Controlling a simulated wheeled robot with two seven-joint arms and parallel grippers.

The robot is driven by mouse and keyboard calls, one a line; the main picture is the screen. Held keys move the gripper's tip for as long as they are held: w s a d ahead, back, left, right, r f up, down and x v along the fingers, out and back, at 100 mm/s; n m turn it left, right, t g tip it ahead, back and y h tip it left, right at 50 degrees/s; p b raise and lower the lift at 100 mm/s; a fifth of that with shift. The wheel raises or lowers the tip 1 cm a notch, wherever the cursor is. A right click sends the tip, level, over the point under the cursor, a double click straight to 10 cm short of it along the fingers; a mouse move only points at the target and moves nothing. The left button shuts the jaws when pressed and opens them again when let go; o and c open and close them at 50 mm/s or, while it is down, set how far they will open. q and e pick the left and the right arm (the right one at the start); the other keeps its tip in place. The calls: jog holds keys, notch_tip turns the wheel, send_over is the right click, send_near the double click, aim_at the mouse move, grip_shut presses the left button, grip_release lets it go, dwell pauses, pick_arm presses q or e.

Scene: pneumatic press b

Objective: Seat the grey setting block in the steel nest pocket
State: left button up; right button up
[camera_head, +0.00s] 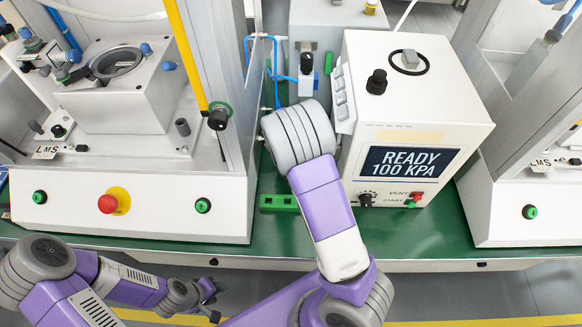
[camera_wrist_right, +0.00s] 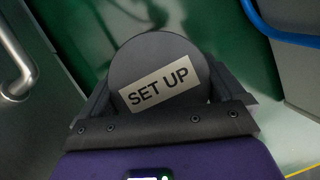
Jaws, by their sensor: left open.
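A dark grey round block with a "SET UP" label (camera_wrist_right: 150,65) sits between the fingers of my right gripper (camera_wrist_right: 162,74) in the right wrist view; both fingers touch its sides. I take it for the setting block. In the head view my right arm hides this gripper and the block. The steel nest (camera_head: 116,62), a round metal ring with a dark opening, is on top of the white fixture in the left press. My left gripper (camera_head: 213,298) is open and empty in front of the bench's front edge, well below the nest.
A white tester (camera_head: 425,125) reads "READY 100 KPA"; a small grey block and black ring (camera_head: 410,62) lie on top. The left press has a metal post, yellow tube (camera_head: 184,52) and front buttons (camera_head: 113,201). Blue hoses (camera_head: 270,62) run behind my right arm. Another press stands right.

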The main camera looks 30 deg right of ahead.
jog(key=c, duration=0.6)
jog(key=shift+o, duration=0.2)
jog(key=shift+r+p, duration=2.3)
jog(key=shift+r, duration=0.25)
